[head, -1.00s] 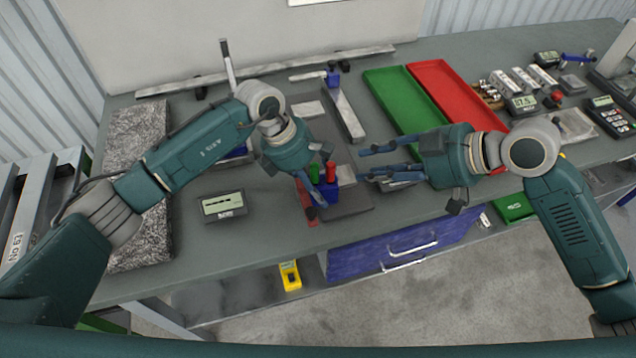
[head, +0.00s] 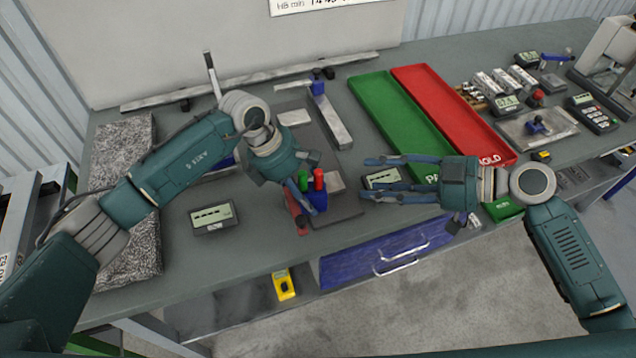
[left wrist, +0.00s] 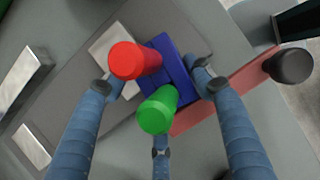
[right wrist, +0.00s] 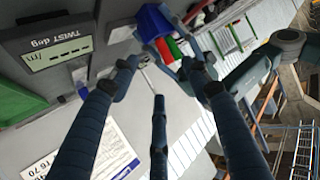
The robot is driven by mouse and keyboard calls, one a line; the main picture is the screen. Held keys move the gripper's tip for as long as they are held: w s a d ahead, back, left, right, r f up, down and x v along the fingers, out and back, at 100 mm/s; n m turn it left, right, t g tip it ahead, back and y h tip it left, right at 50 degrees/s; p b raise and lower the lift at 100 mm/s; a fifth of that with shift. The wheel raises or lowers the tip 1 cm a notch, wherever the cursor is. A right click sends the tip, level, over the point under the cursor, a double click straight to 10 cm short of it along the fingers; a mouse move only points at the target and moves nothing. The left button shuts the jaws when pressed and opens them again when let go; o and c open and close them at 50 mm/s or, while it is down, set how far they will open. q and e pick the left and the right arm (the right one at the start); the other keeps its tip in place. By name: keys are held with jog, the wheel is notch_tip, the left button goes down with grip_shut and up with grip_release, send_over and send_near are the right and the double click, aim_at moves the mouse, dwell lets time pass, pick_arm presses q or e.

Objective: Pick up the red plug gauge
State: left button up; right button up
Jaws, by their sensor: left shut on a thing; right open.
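The red plug gauge (head: 319,179) stands upright beside a green one (head: 303,178) in a blue stand (head: 318,199) near the bench's front edge. In the left wrist view the red gauge (left wrist: 130,60) and green gauge (left wrist: 157,112) are seen from above, and the blue stand (left wrist: 178,72) is between my fingers. My left gripper (head: 306,196) is shut around the stand; the exact contacts are partly hidden. No gap below the stand is clear. My right gripper (head: 368,178) is open and empty, to the right of the stand, its fingers pointing at it.
A display box (head: 213,216) stands left of the stand, and another (head: 383,178) shows between my right fingers. A red bar (head: 295,212) lies beside the stand. Green (head: 402,122) and red (head: 452,112) trays lie further back. A steel bar (head: 330,122) lies behind.

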send_near(318, 187)
jog(key=w+a, duration=0.2)
jog(key=w, duration=0.1)
jog(key=x, duration=0.4)
jog(key=shift+a+r, duration=0.15)
jog(key=shift+a, duration=0.35)
grip_shut()
